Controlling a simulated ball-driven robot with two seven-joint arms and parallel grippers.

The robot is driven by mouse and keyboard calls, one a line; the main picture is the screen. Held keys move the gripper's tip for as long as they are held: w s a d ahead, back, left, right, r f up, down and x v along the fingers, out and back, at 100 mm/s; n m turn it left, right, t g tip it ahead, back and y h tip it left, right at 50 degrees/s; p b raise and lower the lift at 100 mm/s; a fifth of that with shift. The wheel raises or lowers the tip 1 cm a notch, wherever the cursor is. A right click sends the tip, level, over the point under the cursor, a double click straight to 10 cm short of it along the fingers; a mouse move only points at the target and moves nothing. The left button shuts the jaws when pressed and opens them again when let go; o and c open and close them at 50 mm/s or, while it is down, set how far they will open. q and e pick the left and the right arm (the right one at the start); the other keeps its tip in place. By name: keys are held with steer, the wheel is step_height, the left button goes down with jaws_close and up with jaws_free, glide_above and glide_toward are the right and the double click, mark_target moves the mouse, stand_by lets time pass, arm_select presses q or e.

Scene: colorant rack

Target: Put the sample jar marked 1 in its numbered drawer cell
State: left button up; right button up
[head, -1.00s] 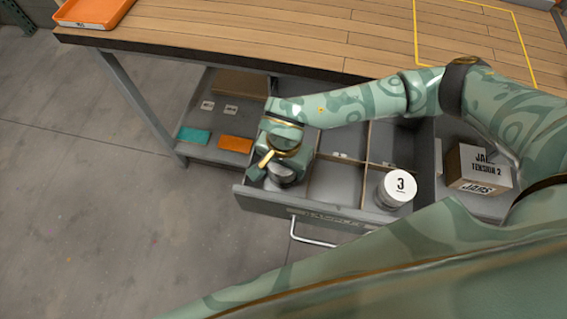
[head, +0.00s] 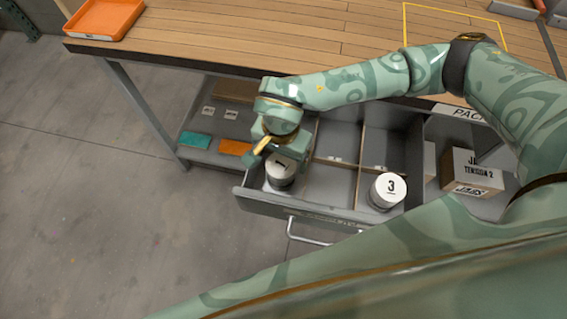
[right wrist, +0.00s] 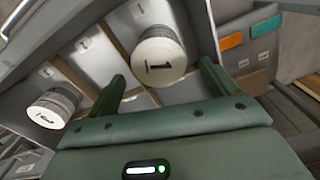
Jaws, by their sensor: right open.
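The sample jar marked 1 (head: 281,173), grey with a white lid, stands upright in the front left cell of the open drawer (head: 318,218). It also shows in the right wrist view (right wrist: 160,58), its lid facing the camera. My right gripper (head: 277,152) is just above and behind the jar, its fingers partly hidden in the head view. In the right wrist view the two fingers (right wrist: 162,74) are spread apart with the jar beyond them, and nothing is held. My left gripper is not in view.
A jar marked 3 (head: 388,191) stands in the front right cell. The front middle cell is empty. A cardboard box (head: 472,173) stands right of the drawer. Teal (head: 196,140) and orange (head: 234,147) pieces lie on the lower shelf. An orange tray (head: 104,18) sits on the bench.

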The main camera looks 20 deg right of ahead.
step_height(320, 180, up, 5)
steer(key=shift+f+p, duration=0.1)
steer(key=shift+p, duration=0.5)
